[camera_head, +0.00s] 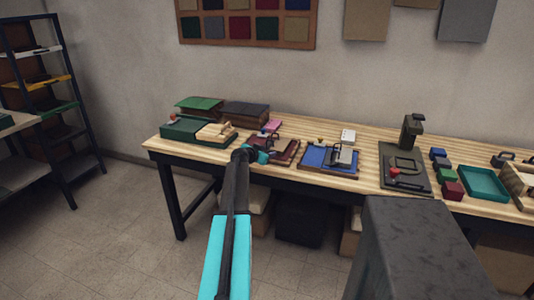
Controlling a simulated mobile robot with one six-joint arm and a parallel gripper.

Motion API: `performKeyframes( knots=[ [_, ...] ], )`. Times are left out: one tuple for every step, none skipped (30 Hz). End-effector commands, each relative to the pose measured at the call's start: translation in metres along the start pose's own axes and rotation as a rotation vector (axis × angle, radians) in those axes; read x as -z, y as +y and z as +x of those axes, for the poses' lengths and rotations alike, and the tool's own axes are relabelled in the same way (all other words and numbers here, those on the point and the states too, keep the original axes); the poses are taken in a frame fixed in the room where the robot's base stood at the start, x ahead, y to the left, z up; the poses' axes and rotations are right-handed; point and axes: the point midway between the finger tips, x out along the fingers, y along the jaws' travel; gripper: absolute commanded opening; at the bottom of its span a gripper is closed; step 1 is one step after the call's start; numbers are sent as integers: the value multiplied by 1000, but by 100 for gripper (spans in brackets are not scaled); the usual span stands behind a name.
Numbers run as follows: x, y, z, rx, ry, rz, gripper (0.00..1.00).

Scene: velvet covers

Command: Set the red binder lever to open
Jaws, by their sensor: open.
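The red binder (287,157) lies open on the wooden table, left of the middle of the view. A small dark lever shape (283,143) shows on it, but it is too small to tell how it is set. My gripper (260,156), with teal tips, is open at the left front part of the red binder in the picture. It hides part of the binder, and I cannot tell whether it touches it.
A blue binder (316,157) with a metal piece lies to the right. A green box (185,130) stands left. A dark press (407,165) with a red knob and a teal tray (484,184) stand farther right. The wooden table (365,184) has bare strips between them.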

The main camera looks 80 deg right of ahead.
Motion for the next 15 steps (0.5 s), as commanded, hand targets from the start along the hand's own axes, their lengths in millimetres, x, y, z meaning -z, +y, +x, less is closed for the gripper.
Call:
performKeyframes(
  knots=[
    [1,0,5,0,0,0,43],
    [1,0,6,0,0,0,43],
    [0,0,8,0,0,0,43],
    [0,0,9,0,0,0,43],
    [0,0,10,0,0,0,43],
    [0,0,11,0,0,1,43],
    [0,0,11,0,-1,0,43],
    [0,0,12,0,-1,1,43],
    [0,0,12,0,-1,1,43],
    [0,0,12,0,-1,0,43],
    [-1,0,12,0,-1,0,43],
    [-1,0,12,0,-1,0,43],
    [-1,0,12,0,0,0,43],
    [-1,0,12,0,-1,0,43],
    [-1,0,12,0,-1,0,43]
  ],
)
